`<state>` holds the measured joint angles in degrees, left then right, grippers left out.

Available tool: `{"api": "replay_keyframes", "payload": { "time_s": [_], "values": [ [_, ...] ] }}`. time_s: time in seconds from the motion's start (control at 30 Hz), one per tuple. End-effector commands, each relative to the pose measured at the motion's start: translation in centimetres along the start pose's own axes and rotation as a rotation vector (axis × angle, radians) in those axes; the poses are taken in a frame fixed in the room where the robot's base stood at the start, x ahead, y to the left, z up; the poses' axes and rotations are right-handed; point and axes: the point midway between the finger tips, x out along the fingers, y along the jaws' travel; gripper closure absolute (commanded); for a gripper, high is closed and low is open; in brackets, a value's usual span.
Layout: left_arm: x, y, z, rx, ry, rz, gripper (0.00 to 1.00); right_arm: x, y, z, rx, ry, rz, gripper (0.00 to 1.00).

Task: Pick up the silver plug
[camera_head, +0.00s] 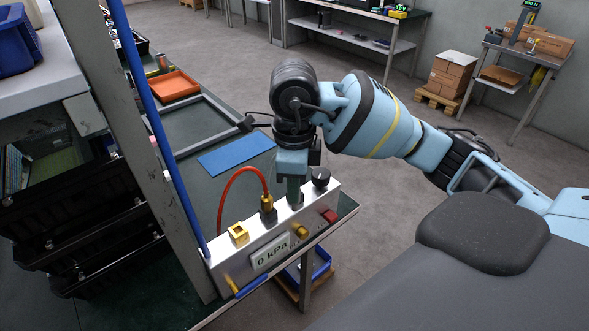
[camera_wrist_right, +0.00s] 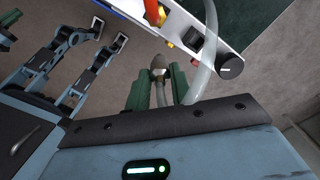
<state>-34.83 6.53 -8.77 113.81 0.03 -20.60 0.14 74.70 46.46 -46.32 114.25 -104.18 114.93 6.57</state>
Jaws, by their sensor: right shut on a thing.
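My right gripper (camera_head: 294,190) is over the top of a white test box (camera_head: 228,262) with a "0 kPa" display. In the right wrist view its green fingers (camera_wrist_right: 160,92) are shut on the silver plug (camera_wrist_right: 158,72), a small rounded grey-brown end between the fingertips. A clear hose (camera_wrist_right: 212,45) curves past the right finger. In the head view the plug is hidden by the fingers. I cannot tell whether the plug touches the box.
The box bears a brass fitting with a red hose (camera_head: 229,181), a yellow fitting (camera_head: 238,233), a black knob (camera_head: 320,177) and a red button (camera_head: 328,215). A grey post (camera_head: 140,140) and blue pole (camera_head: 160,130) stand left. A blue mat (camera_head: 236,151) and orange tray (camera_head: 173,86) lie behind.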

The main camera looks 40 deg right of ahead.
Motion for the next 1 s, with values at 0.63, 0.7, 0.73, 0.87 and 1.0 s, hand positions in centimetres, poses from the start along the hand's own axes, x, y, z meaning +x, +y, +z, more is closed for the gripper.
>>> {"api": "replay_keyframes", "payload": {
  "time_s": [0.63,0.7,0.73,0.87,1.0],
  "values": [
    [-0.2,-0.1,-1.0,0.001,0.018,-0.002,1.00,-1.0,9.8,-0.6,-0.001,0.000,0.000,1.00],
    [-0.2,-0.1,-1.0,0.001,0.018,-0.002,1.00,-1.0,9.9,-0.6,0.000,0.000,0.000,1.00],
    [-0.2,-0.1,-1.0,0.001,0.018,-0.002,1.00,-1.0,9.9,-0.6,0.000,0.000,0.000,1.00],
    [-0.2,-0.1,-1.0,0.001,0.017,-0.002,1.00,-0.9,9.8,-0.6,-0.025,0.000,0.001,1.00],
    [-0.2,-0.1,-0.9,0.001,0.017,-0.002,1.00,-0.6,9.7,-0.5,-0.133,0.001,0.001,1.00]
  ]
}}
